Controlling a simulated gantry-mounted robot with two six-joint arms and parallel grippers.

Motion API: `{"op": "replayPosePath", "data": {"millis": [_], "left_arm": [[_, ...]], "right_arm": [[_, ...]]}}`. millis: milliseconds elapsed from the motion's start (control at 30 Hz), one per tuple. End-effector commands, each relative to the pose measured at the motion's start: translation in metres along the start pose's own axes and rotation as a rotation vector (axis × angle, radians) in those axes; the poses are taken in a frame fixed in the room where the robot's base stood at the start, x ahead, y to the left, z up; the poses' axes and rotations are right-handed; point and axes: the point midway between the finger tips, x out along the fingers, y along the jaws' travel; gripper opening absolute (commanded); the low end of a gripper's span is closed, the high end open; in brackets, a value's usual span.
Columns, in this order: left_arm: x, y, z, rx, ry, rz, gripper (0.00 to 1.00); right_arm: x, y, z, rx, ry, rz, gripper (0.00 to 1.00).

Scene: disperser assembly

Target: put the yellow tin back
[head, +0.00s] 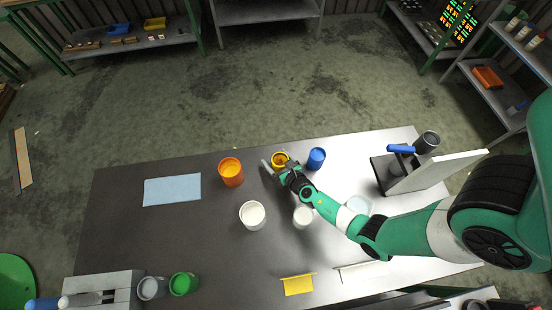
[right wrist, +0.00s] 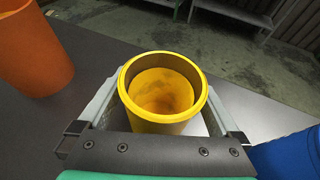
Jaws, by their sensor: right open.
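The yellow tin (head: 280,157) stands upright near the back edge of the dark table, between the orange tin and the blue tin. In the right wrist view, the yellow tin (right wrist: 163,119) is open at the top, and its inside looks empty. My right gripper (head: 276,162) is open, with one finger on each side of the yellow tin. In the right wrist view, the fingers of my right gripper (right wrist: 160,100) flank the tin; I cannot tell whether they touch it. My left gripper is not in view.
The orange tin (head: 231,172) stands to the left and the blue tin (head: 316,158) close to the right. White tins (head: 252,215) stand in front. A press-like stand (head: 425,172) is at the right. A blue mat (head: 172,190) lies bare at the left.

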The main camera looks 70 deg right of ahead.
Motion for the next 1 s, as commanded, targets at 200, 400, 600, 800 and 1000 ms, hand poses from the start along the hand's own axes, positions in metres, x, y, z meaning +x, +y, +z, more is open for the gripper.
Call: {"op": "replayPosePath", "data": {"millis": [200, 400, 600, 800, 1000], "left_arm": [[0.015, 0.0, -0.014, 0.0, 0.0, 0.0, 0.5], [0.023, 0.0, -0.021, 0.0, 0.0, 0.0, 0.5], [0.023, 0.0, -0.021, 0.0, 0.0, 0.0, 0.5], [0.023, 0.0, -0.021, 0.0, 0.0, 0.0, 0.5], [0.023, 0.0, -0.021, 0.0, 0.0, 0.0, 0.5]], "right_arm": [[-0.035, 0.0, 0.005, 0.0, 0.002, 0.001, 0.99], [-0.069, 0.001, 0.003, -0.002, 0.001, 0.003, 0.99], [-0.076, 0.0, 0.002, 0.0, -0.001, 0.0, 0.99], [-0.076, 0.0, 0.002, 0.0, 0.0, 0.0, 0.99], [-0.067, 0.006, 0.025, 0.075, -0.043, 0.0, 0.99]]}}
